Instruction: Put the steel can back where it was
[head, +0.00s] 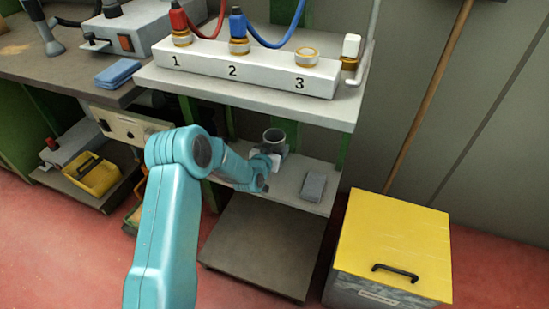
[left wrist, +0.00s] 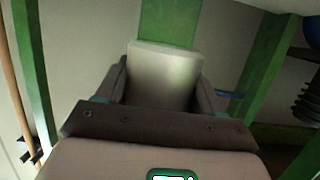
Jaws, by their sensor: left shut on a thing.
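My left gripper (head: 266,160) is shut on the can from the near side. In the left wrist view the can (left wrist: 165,75) fills the space between the two dark fingers. The gripper hides the can's lower part in the head view, so I cannot tell whether its base touches the shelf. My right gripper is not in view.
A grey block (head: 313,186) lies on the lower shelf, right of the can. The upper shelf (head: 240,95) with the numbered rack (head: 260,70) overhangs it. Green posts stand close by. A yellow-lidded box (head: 393,240) stands at the right on the red floor.

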